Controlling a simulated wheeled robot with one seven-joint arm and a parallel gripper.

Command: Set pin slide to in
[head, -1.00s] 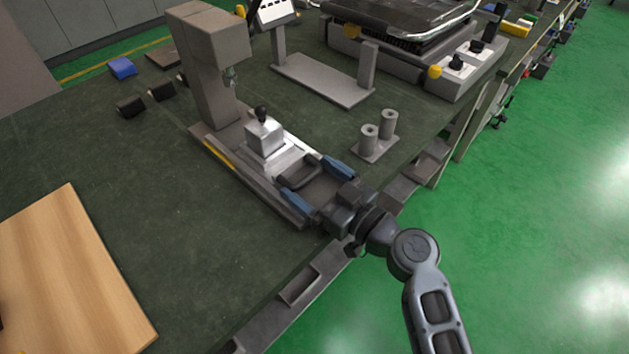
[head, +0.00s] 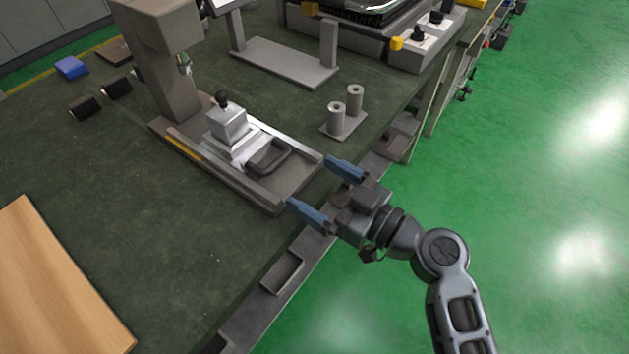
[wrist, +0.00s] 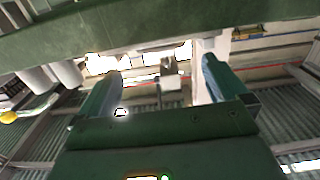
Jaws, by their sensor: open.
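The pin slide (head: 240,143) is a silver carriage on a grey base rail (head: 283,194), with a block and a black knob (head: 222,98) on top. A dark loop handle (head: 269,157) sticks out of its front, toward my gripper. The slide sits partway along the rail, in front of the press column (head: 165,75). My gripper (head: 318,190) is open and empty, with its blue fingers at the front end of the rail, apart from the handle. In the wrist view the two fingers (wrist: 160,85) are spread with nothing held between them.
Two grey cylinders on a plate (head: 345,113) stand right of the rail. A wooden board (head: 55,275) lies at the left. Dark blocks (head: 85,107) and a blue block (head: 71,67) lie at the back left. The bench front edge runs under my gripper.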

